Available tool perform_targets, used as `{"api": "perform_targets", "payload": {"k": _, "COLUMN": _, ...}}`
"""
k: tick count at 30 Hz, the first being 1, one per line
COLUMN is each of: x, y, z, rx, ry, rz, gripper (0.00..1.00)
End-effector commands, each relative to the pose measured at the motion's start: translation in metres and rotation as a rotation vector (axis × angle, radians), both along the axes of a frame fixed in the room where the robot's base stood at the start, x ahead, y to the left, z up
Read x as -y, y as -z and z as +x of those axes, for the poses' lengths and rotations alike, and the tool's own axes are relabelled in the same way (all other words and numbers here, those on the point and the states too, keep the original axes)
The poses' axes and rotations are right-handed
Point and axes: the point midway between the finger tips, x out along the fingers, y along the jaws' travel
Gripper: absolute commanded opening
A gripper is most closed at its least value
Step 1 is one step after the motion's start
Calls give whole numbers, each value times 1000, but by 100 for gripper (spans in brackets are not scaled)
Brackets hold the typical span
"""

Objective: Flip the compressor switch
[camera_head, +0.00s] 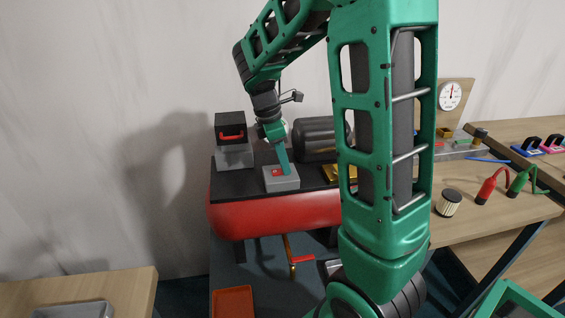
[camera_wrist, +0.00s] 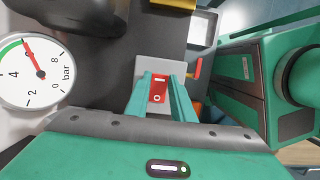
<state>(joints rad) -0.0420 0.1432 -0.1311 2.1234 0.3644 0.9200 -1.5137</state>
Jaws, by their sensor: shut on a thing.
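The compressor has a red tank (camera_head: 270,222) under a dark top plate. A grey switch box (camera_head: 284,185) with a red rocker switch (camera_head: 276,172) sits on that plate. My gripper (camera_head: 284,164) points down at the box. In the wrist view, the green fingers (camera_wrist: 164,78) stand on either side of the red switch (camera_wrist: 158,90), which shows I and O marks. Which way the rocker is tilted is hard to tell.
A black box with a red handle (camera_head: 231,133) stands left of the switch box, and a dark motor cylinder (camera_head: 317,138) right of it. A pressure gauge (camera_wrist: 35,72) is close in the wrist view. A red lever (camera_head: 302,259) is below the tank. Benches stand at both sides.

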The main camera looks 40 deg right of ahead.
Motion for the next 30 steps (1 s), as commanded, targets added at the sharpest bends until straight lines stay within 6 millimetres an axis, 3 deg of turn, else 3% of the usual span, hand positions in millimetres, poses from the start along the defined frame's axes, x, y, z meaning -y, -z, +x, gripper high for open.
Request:
{"api": "perform_targets", "payload": {"k": 10, "x": 1, "y": -2, "z": 3, "rx": 6, "ry": 0, "rz": -9, "gripper": 0}}
{"api": "perform_targets", "payload": {"k": 11, "x": 1, "y": -2, "z": 3, "rx": 7, "ry": 0, "rz": -10, "gripper": 29}}
{"api": "perform_targets", "payload": {"k": 12, "x": 1, "y": -2, "z": 3, "rx": 7, "ry": 0, "rz": -9, "gripper": 39}}
{"api": "perform_targets", "payload": {"k": 13, "x": 1, "y": -2, "z": 3, "rx": 6, "ry": 0, "rz": -8, "gripper": 41}}
{"api": "perform_targets", "payload": {"k": 23, "x": 0, "y": -3, "z": 2, "rx": 3, "ry": 0, "rz": -7, "gripper": 41}}
{"api": "perform_targets", "payload": {"k": 30, "x": -8, "y": -34, "z": 7, "rx": 6, "ry": -1, "rz": -7, "gripper": 41}}
